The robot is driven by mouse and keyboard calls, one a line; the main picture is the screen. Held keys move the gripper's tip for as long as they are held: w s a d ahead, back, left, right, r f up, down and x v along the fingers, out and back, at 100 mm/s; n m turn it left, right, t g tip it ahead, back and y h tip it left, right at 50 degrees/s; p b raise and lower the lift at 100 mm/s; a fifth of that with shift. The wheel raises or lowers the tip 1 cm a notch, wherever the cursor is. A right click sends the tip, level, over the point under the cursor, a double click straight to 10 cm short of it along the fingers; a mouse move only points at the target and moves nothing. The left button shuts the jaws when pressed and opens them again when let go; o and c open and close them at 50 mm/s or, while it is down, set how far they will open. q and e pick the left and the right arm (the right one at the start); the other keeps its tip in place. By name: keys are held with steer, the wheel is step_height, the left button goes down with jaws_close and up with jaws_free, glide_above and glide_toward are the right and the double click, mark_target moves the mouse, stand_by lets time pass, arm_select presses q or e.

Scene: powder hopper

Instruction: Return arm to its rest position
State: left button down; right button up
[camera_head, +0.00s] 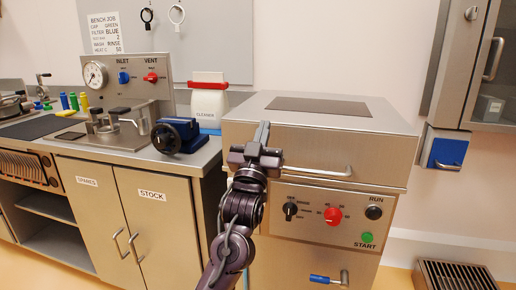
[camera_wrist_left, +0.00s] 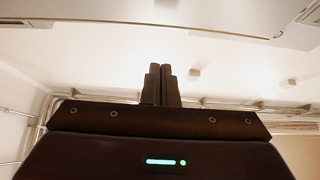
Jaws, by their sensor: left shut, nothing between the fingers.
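My left gripper (camera_head: 262,134) is raised in front of the steel machine with the hinged lid (camera_head: 370,118), its fingers pointing up. Its fingers are together and hold nothing. In the left wrist view the two fingertips (camera_wrist_left: 160,70) stand side by side against the pale ceiling. My left arm comes up from the bottom of the head view and covers part of the machine's front left side. My right gripper is not in view.
The machine front has a lid handle (camera_head: 318,171), a red knob (camera_head: 333,215), a green start button (camera_head: 367,238) and a blue-handled valve (camera_head: 325,279). A floor grate (camera_head: 458,275) lies right.

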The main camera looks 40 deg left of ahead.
arm_select(q)
steer(key=v, duration=0.4)
steer(key=shift+s+d+f, duration=0.1)
steer(key=shift+s+f, duration=0.15)
steer(key=shift+f, duration=0.1)
